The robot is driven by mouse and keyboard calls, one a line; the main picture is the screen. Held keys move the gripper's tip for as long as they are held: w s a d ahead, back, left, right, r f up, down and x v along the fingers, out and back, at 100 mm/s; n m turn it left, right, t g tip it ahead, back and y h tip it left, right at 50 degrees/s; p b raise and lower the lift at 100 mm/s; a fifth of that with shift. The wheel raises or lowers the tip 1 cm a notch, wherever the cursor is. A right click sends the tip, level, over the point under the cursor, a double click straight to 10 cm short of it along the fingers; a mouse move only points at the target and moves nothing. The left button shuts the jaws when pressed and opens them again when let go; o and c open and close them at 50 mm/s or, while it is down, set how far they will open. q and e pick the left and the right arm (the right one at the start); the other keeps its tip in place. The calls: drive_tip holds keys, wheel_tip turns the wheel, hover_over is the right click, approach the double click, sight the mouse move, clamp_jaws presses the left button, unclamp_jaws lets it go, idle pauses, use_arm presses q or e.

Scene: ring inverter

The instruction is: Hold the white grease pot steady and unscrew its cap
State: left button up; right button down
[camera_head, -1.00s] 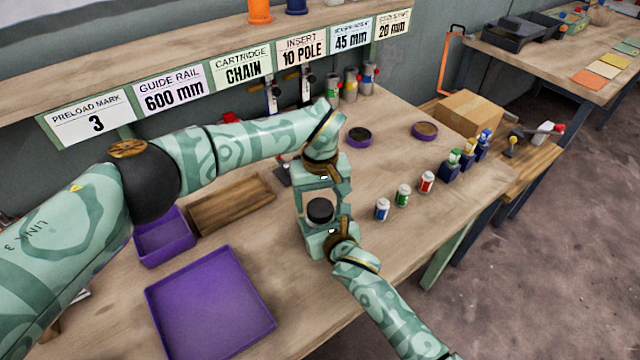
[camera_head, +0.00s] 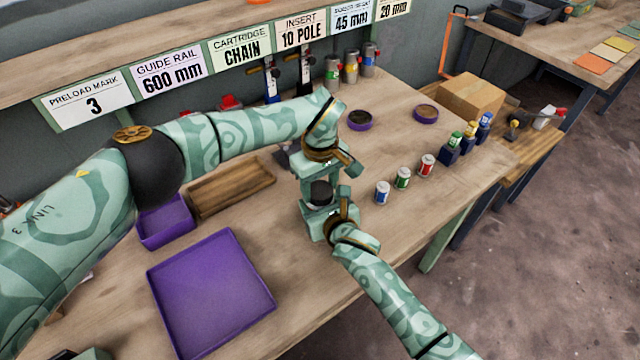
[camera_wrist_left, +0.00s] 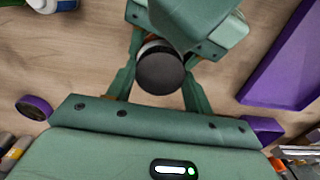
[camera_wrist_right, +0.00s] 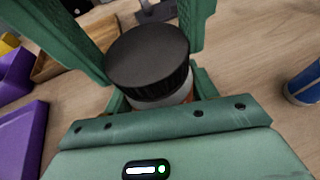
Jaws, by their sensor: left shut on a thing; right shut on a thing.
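The white grease pot (camera_wrist_right: 168,97) stands upright between my grippers, mostly hidden by them. Its round black cap (camera_wrist_right: 148,58) is on top and also shows in the head view (camera_head: 320,190) and the left wrist view (camera_wrist_left: 160,73). My left gripper (camera_head: 321,184) reaches in from the far side and is shut on the cap, one finger on each side. My right gripper (camera_head: 320,211) comes from the near side, lower down, and is shut on the pot's body. The exact finger contacts are partly hidden.
A purple tray (camera_head: 212,345) and a wooden tray (camera_head: 232,188) lie to the left. Several small canisters, among them a red one (camera_head: 427,166), stand to the right. Two round purple dishes (camera_head: 360,120) lie behind. The bench front is mostly clear.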

use_arm(q)
drive_tip(key=n, duration=0.6)
drive_tip(key=o, duration=1.1)
drive_tip(key=shift+r, duration=0.15)
